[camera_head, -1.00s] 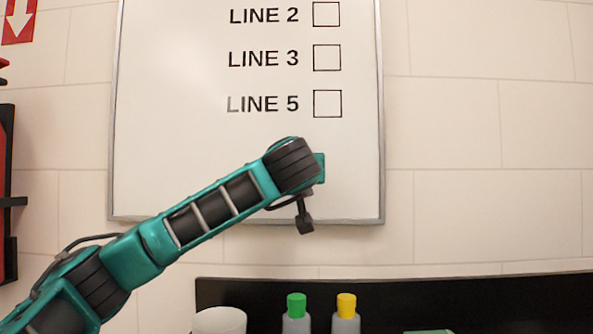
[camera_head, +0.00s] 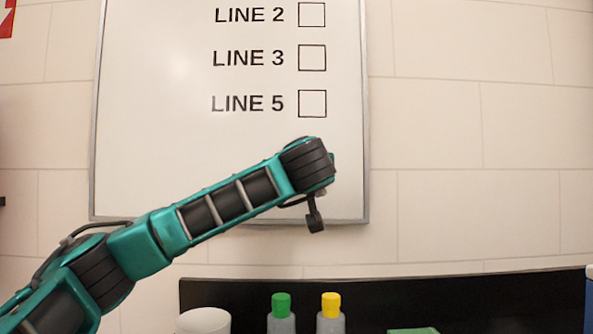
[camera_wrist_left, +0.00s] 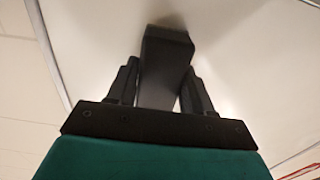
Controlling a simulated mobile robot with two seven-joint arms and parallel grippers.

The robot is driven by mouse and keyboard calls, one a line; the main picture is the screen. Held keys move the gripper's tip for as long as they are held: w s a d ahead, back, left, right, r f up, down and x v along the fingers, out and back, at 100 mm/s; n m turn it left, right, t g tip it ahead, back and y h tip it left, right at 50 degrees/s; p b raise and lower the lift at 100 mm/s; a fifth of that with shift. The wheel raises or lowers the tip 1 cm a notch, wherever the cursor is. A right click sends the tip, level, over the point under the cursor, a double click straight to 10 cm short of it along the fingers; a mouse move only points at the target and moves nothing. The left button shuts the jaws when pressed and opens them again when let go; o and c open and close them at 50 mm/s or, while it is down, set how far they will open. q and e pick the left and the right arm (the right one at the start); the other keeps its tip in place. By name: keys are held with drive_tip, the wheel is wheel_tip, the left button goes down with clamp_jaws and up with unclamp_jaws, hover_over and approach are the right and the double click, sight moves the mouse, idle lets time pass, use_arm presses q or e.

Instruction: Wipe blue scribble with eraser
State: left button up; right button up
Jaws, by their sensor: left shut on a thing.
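The whiteboard (camera_head: 150,160) hangs on the wall, with "LINE 2", "LINE 3" and "LINE 5" and empty boxes beside them. No blue scribble shows. My left arm reaches across the lower board, its wrist near the board's lower right. The left gripper is hidden behind the wrist in the head view. In the left wrist view, my left gripper (camera_wrist_left: 160,80) is shut on a dark block-shaped eraser (camera_wrist_left: 166,55). The eraser is at or close to the board surface; I cannot tell whether it touches. My right gripper is in neither view.
Below the board, a dark panel (camera_head: 480,300) runs along the wall. In front of it are a white cup (camera_head: 204,321), a green-capped bottle (camera_head: 281,307), a yellow-capped bottle (camera_head: 331,307) and a green item (camera_head: 413,331). The wall right of the board is clear.

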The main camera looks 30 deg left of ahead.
use_arm(q)
drive_tip(key=shift+s+a+b, duration=0.1)
drive_tip(key=shift+s+a, duration=0.25)
drive_tip(key=shift+a, duration=0.3)
drive_tip(key=shift+s+a+b, duration=0.15)
drive_tip(key=shift+s+a, duration=0.15)
drive_tip(key=shift+a, duration=0.35)
drive_tip(key=shift+s+a+b, duration=0.1)
drive_tip(key=shift+s+a, duration=0.25)
drive_tip(key=shift+a, duration=0.3)
drive_tip(key=shift+b+v, duration=0.95)
drive_tip(key=shift+v, duration=2)
drive_tip(key=shift+d, duration=0.2)
drive_tip(key=v, duration=0.2)
drive_tip(key=shift+s+d+b, duration=0.2)
drive_tip(key=shift+s+b, duration=0.15)
drive_tip(key=shift+b, duration=0.05)
